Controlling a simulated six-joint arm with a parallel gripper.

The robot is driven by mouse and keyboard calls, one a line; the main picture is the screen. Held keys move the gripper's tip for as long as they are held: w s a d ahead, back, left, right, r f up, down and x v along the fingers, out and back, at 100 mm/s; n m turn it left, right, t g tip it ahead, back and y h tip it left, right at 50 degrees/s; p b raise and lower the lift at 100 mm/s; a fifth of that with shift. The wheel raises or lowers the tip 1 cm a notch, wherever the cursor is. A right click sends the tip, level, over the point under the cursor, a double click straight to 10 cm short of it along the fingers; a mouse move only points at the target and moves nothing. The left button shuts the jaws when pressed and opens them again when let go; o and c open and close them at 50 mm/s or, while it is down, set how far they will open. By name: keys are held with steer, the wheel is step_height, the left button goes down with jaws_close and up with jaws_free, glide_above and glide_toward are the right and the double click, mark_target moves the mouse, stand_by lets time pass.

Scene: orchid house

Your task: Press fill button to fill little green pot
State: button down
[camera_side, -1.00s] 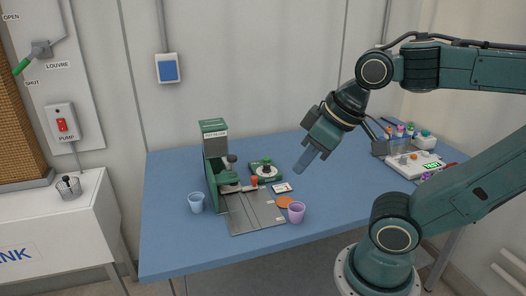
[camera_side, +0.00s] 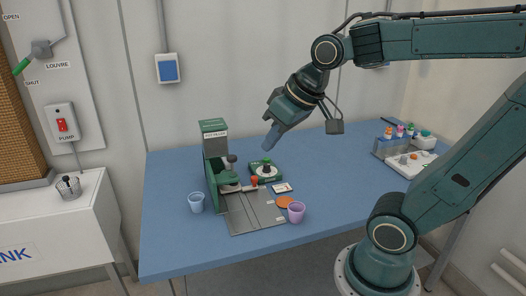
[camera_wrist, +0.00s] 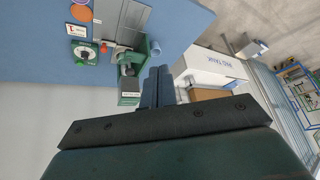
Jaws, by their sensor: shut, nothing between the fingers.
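I cannot tell whether this is the fill button.
A pale blue cup (camera_side: 196,202) stands left of the machine. A grey ridged plate (camera_side: 252,210) lies before it, with a purple cup (camera_side: 296,211) and an orange disc (camera_side: 284,201) to its right. A scale (camera_side: 408,165) and bottle rack (camera_side: 386,147) stand far right.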

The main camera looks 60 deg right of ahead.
steer(key=w+d+m, duration=0.2)
steer(key=w+d, duration=0.6)
steer(key=w, duration=0.2)
steer(key=m+t+h, duration=0.1)
steer(key=m+t, duration=0.2)
steer(key=m, duration=0.4)
glide_above(269, 159)
step_height(269, 159, down, 17)
steer(key=shift+a+f, duration=0.15)
steer(key=shift+f, duration=0.05)
steer(key=shift+f, duration=4.2)
